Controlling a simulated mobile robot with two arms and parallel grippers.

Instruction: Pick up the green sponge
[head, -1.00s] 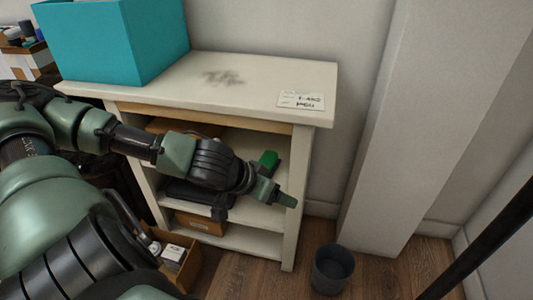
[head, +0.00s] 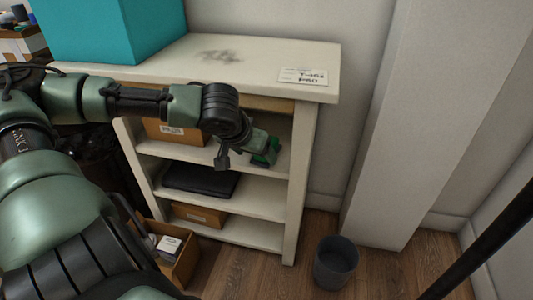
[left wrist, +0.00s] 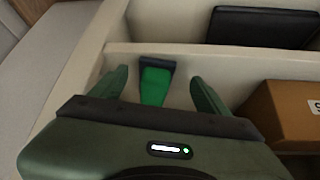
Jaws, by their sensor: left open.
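The green sponge (left wrist: 154,88), a bright green block with a dark end, rests on the upper shelf of the white shelf unit (head: 297,180). In the head view the sponge is mostly hidden behind my left gripper (head: 264,149), at the shelf's right end. In the left wrist view my left gripper (left wrist: 159,82) is open, with one finger on each side of the sponge. Gaps show between the fingers and the sponge, so it is not gripped. My right gripper is not in view.
A brown box (head: 172,132) sits left on the same shelf. A black flat case (head: 200,180) lies on the shelf below, above another box (head: 198,215). A teal bin (head: 110,30) stands on top. A grey bin (head: 335,262) stands on the floor.

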